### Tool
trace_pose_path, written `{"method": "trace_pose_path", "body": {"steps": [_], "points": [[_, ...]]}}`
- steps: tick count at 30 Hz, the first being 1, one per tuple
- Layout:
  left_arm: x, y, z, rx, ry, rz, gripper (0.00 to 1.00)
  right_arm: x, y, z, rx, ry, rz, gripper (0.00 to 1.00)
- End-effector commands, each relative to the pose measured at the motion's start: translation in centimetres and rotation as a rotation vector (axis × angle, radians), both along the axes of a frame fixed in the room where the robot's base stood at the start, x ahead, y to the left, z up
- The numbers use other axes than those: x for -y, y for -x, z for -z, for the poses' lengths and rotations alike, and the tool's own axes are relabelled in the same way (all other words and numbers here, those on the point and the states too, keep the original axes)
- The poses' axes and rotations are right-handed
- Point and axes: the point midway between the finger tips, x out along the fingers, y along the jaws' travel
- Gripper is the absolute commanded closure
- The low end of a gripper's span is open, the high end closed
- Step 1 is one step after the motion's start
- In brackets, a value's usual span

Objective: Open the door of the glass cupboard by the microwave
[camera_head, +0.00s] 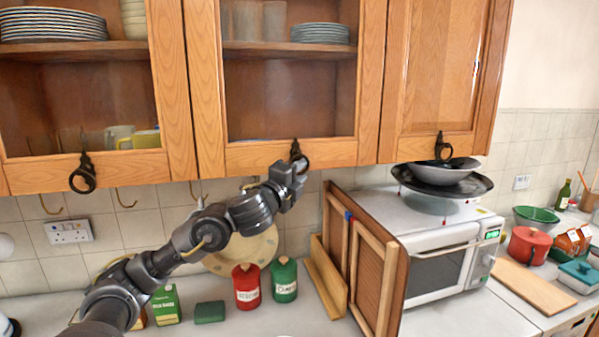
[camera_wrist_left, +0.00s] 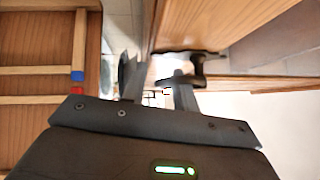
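The glass cupboard door (camera_head: 212,90) has an oak frame and clear panes with plates behind it. It looks closed. Its dark ring handle (camera_head: 299,152) hangs at the lower right of the frame. My left gripper (camera_head: 293,174) reaches up from below, right at this handle. In the left wrist view the two fingers (camera_wrist_left: 156,88) are spread apart. The dark handle (camera_wrist_left: 196,70) shows at the right finger's tip and overlaps it; I cannot tell whether the finger is inside the ring. My right gripper is not in view.
The white microwave (camera_head: 440,262) stands right, with a pan and bowls (camera_head: 443,178) on top. A wooden rack (camera_head: 372,268) leans beside it. A solid wooden door (camera_head: 437,65) adjoins on the right.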

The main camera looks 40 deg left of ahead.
Motion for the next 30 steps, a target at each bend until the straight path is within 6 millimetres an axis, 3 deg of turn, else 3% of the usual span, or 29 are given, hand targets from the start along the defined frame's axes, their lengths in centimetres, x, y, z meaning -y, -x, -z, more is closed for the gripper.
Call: {"method": "trace_pose_path", "body": {"steps": [6, 13, 24, 30], "points": [[0.0, 0.0, 0.0, 0.000, 0.000, 0.000, 0.71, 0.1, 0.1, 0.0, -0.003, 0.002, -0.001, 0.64], [0.0, 0.0, 0.0, 0.000, 0.000, 0.000, 0.99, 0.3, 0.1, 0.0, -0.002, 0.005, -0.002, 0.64], [0.1, 0.0, 0.0, 0.000, 0.001, 0.000, 1.00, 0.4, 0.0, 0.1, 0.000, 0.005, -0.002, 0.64], [1.1, -0.6, 0.3, 0.003, 0.002, 0.001, 1.00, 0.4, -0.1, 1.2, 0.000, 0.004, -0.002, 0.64]]}}
